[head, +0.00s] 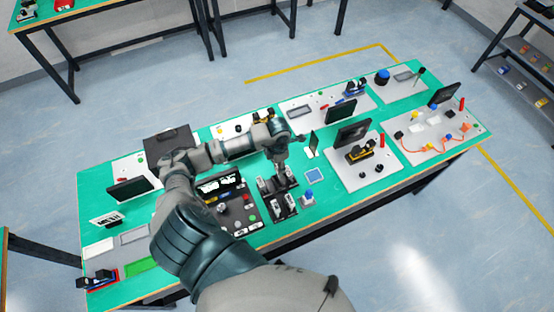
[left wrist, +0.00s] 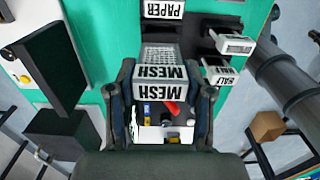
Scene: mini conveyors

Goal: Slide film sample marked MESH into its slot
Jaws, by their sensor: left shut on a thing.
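My left gripper (head: 279,170) is above the dark sample holders (head: 283,207) in the middle of the green bench. In the left wrist view, the left gripper (left wrist: 162,85) is shut on the film sample marked MESH (left wrist: 160,55), a pale piece with a grid-like face and a black-lettered label. Another label reading MESH (left wrist: 163,9) shows just beyond the held sample. I cannot tell whether the sample touches a slot. My right gripper is not in view.
A dark control panel (head: 228,205) is left of the holders. A blue square (head: 314,175) and a black monitor (head: 353,132) are to the right.

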